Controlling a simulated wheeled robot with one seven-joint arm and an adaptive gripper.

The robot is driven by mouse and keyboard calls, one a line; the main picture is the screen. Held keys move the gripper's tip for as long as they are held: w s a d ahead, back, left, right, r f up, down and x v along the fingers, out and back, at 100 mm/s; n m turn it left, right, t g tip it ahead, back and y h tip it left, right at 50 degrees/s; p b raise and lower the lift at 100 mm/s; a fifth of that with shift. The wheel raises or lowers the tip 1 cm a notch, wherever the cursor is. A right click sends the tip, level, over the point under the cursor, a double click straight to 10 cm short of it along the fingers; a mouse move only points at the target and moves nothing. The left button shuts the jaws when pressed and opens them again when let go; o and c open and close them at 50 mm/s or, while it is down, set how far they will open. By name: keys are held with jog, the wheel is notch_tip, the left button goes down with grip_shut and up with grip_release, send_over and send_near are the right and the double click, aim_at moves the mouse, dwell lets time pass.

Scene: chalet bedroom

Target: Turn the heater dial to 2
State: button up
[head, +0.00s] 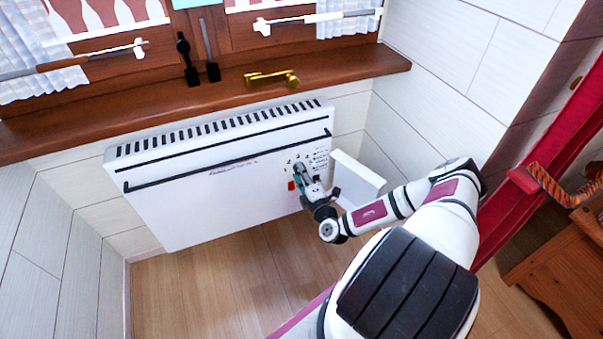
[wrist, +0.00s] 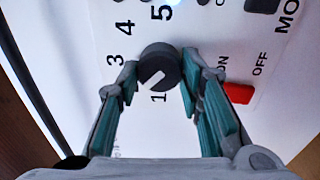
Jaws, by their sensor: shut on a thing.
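The white heater (head: 200,195) hangs on the wall below the window sill, with its control panel at its right end. In the wrist view the dark round heater dial (wrist: 166,57) sits between the two fingertips of my gripper (wrist: 159,64). My gripper is shut on the dial, one finger on each side. In the head view my gripper (head: 303,174) reaches the panel and hides the dial. The dial's white pointer mark slants to the lower left in the wrist view, a little to the left of the 1. The 1, 3, 4 and 5 show; the left finger seems to cover the 2.
A red ON/OFF switch (wrist: 238,93) lies just right of the right finger. A white box-like panel (head: 357,180) stands out beside the heater's right end. The wooden sill (head: 220,90) runs above. The floor (head: 200,290) below the heater is clear.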

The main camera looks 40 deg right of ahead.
dwell(0.3)
jog(key=o, duration=1.2)
jog(key=shift+c, duration=0.2)
jog(key=shift+s, duration=0.15)
jog(key=v, duration=1.1)
jog(key=shift+s, duration=0.4)
jog(key=shift+a+f, duration=0.1)
